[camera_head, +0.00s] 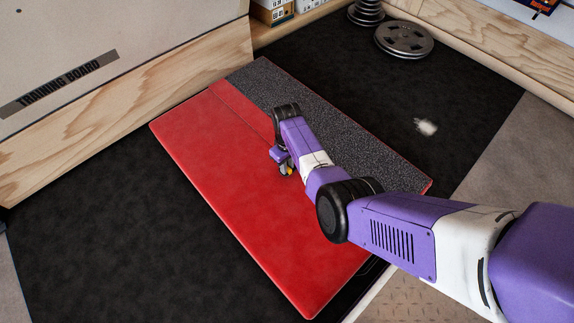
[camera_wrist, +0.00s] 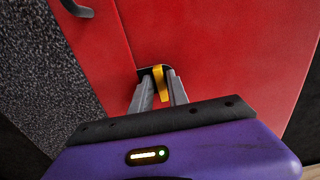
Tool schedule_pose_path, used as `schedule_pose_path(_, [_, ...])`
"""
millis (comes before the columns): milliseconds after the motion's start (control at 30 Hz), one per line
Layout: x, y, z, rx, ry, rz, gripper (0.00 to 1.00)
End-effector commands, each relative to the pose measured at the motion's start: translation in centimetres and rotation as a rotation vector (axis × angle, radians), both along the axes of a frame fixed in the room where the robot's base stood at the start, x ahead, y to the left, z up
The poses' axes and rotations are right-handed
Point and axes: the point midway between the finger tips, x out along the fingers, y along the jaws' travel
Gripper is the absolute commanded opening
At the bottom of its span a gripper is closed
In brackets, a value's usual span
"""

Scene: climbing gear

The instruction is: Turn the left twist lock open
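A red panel (camera_wrist: 220,40) fills much of the wrist view and also shows as a large red board in the head view (camera_head: 240,200). A yellow twist piece (camera_wrist: 161,85) stands at a small dark recess in the panel; a bit of yellow shows below my gripper in the head view (camera_head: 290,171). My gripper (camera_wrist: 161,80) is at the panel, with its two grey fingers apart on either side of the yellow piece. The piece looks closer to the right finger; contact is unclear. The lock's base is partly hidden by the fingers.
A dark curved handle (camera_wrist: 77,9) sits at the top left of the wrist view. A grey speckled strip (camera_head: 300,110) borders the red board. Weight plates (camera_head: 403,39) lie at the back, and a wooden training board (camera_head: 120,95) stands at the left.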

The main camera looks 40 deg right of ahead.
Motion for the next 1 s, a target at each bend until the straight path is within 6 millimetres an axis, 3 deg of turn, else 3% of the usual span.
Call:
schedule_pose_path(100, [0.00,-0.01,0.01,0.000,0.000,0.000,0.00])
schedule_pose_path(567, [0.01,-0.03,0.07,0.000,0.000,0.053,0.00])
schedule_pose_path(1000, [0.01,0.04,0.14,0.001,0.001,0.394,0.00])
